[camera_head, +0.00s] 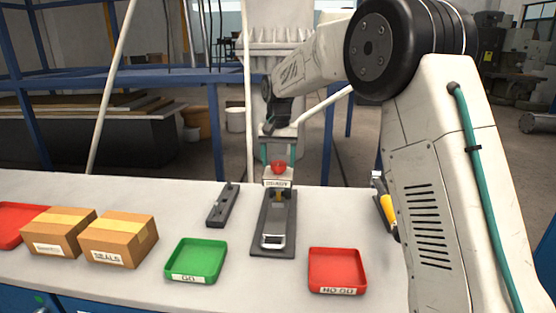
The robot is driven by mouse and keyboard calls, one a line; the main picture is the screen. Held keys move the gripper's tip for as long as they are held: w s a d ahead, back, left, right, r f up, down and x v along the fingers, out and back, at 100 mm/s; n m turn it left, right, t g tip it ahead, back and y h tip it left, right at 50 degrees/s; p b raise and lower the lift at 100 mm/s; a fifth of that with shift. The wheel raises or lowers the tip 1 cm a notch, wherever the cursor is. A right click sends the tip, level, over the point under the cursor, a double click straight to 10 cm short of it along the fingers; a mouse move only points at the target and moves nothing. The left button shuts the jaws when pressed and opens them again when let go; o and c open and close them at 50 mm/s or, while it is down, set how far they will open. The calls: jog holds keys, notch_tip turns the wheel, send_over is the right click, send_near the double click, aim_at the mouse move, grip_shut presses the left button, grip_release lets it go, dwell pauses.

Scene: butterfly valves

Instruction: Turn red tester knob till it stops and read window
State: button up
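The tester (259,247) is a dark grey base on the bench with a pale upright box at its far end. A red knob (278,167) sits on top of that box. A small label or window (278,184) is on the box's front, and its text is too small to read. A metallic piece (273,240) lies on the near part of the base. My gripper (279,160) points down at the knob, with one teal finger on each side of it. The fingers look apart from the knob, with small gaps showing. My gripper looks open.
A green GO tray (196,277) and a red NO GO tray (337,291) flank the tester's near end. A dark grey bar (223,205) lies to its left. Cardboard boxes (118,241) stand farther left. A yellow-handled tool (389,209) is at right, partly behind my arm.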

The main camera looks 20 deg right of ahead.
aim_at(281, 176)
notch_tip(281, 176, up, 8)
jog(key=shift+f, duration=0.1)
dwell(0.5)
jog(key=shift+n+g, duration=0.3)
jog(key=shift+n, duration=0.4)
jog(key=s+f, duration=0.2)
jog(key=f, duration=0.1)
jog(key=shift+s+f, duration=0.25)
jog(key=shift+s, duration=0.05)
jog(key=s+d+f+n+t, duration=0.1)
jog(key=s, duration=2)
jog(key=s+d+f+n+t, duration=0.1)
jog(key=s+d+n, duration=0.1)
jog(key=s, duration=2)
jog(key=shift+s, duration=0.3)
jog(key=shift+f, duration=0.1)
